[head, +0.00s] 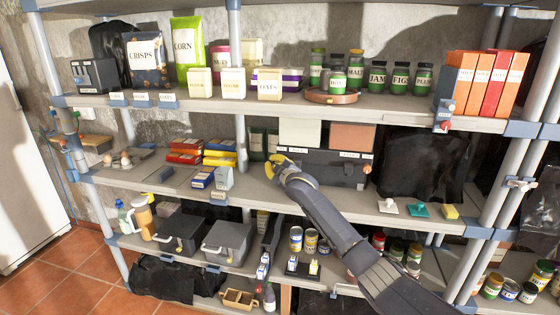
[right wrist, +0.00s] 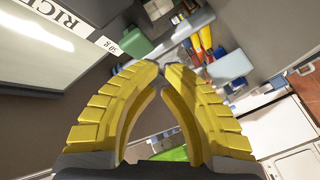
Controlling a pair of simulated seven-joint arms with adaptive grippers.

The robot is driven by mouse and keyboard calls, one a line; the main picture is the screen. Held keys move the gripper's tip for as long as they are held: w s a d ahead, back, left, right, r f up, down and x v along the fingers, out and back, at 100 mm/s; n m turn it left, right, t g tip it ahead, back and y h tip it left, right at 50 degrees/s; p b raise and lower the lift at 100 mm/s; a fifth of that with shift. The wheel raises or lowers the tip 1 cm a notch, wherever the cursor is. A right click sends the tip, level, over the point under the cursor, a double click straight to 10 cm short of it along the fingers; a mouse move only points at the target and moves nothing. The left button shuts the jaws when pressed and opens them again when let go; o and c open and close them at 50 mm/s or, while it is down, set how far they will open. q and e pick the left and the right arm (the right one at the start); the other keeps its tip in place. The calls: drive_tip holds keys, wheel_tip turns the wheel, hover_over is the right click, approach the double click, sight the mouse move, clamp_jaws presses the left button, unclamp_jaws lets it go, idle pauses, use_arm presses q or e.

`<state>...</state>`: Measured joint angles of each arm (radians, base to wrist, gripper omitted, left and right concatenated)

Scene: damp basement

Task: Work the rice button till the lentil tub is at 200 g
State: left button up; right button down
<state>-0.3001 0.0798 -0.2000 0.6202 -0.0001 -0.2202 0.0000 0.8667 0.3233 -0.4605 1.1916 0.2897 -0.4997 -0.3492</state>
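A dark dispenser unit (head: 325,172) stands on the middle shelf, with a pale green bin (head: 300,133) and an orange-brown bin (head: 352,137) on top. In the right wrist view the pale bin (right wrist: 45,55) carries a RICE label (right wrist: 62,17), and a small tag beside it seems to read 50 g (right wrist: 109,45). My right gripper (head: 272,167) is at the unit's left front; in the wrist view its yellow fingertips (right wrist: 161,70) meet with nothing between them. It hides part of the unit's front. I cannot make out the rice button or the lentil tub. My left gripper is out of view.
Red, yellow and blue boxes (head: 205,152) and a grey box (head: 223,178) are left of the gripper. Dark green containers (head: 257,142) stand behind it. Small white, teal and yellow items (head: 418,210) lie at right. My right arm crosses the lower shelf.

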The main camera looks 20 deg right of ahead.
drive_tip(key=shift+w+d, duration=0.1)
drive_tip(key=shift+w, duration=0.05)
drive_tip(key=shift+w+d, duration=0.15)
drive_tip(key=shift+w, duration=0.1)
drive_tip(key=shift+w+d, duration=0.35)
drive_tip(key=shift+w, duration=0.25)
idle(1.2)
drive_tip(key=shift+s, duration=0.1)
drive_tip(key=shift+s+a, duration=0.55)
drive_tip(key=shift+s, duration=0.35)
drive_tip(key=shift+s+a, duration=0.4)
drive_tip(key=shift+s, duration=0.3)
drive_tip(key=shift+s+a, duration=0.45)
drive_tip(key=shift+s, duration=0.3)
drive_tip(key=shift+s+a, duration=0.4)
drive_tip(key=shift+s, duration=0.3)
